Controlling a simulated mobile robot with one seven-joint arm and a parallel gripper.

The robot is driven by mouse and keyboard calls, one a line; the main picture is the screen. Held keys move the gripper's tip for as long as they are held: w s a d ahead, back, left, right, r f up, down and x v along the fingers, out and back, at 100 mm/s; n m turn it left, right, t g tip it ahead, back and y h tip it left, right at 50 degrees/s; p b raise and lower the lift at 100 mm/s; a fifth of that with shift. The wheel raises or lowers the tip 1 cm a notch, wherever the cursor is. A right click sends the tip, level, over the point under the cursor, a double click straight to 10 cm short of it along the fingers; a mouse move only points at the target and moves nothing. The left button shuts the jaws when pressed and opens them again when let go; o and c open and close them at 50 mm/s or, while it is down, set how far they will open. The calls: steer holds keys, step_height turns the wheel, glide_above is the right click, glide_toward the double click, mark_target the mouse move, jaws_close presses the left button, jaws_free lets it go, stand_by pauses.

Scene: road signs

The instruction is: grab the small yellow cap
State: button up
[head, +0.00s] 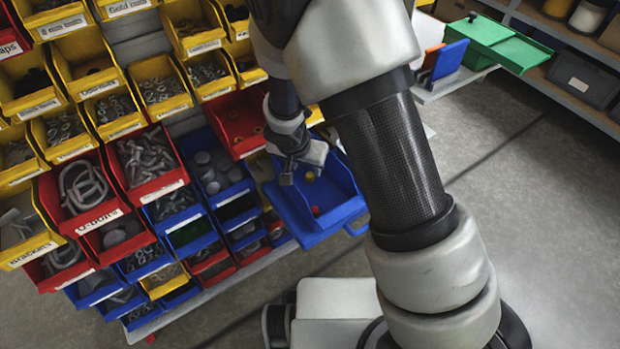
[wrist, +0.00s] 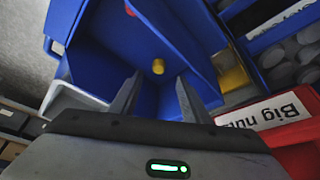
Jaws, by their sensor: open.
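The small yellow cap (head: 310,176) lies inside a blue bin (head: 335,211). In the wrist view the yellow cap (wrist: 158,66) rests on the bin's blue floor, just beyond the fingertips and roughly centred between them. My gripper (head: 287,178) is over the bin, to the left of the cap in the head view. In the wrist view my gripper (wrist: 158,78) has its two fingers apart with nothing between them. Whether the fingertips touch the bin floor cannot be told.
A small red object (head: 315,211) lies in the same bin, apart from the cap. The blue bin's walls stand close around the fingers. A red bin (head: 238,122) and racks of yellow, red and blue parts bins are to the left. Grey floor is open at the right.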

mark_target(309, 175)
steer(key=b+x, duration=0.1)
steer(key=x, duration=0.4)
steer(key=shift+d+f, duration=0.15)
steer(key=shift+f, duration=0.25)
jaws_close()
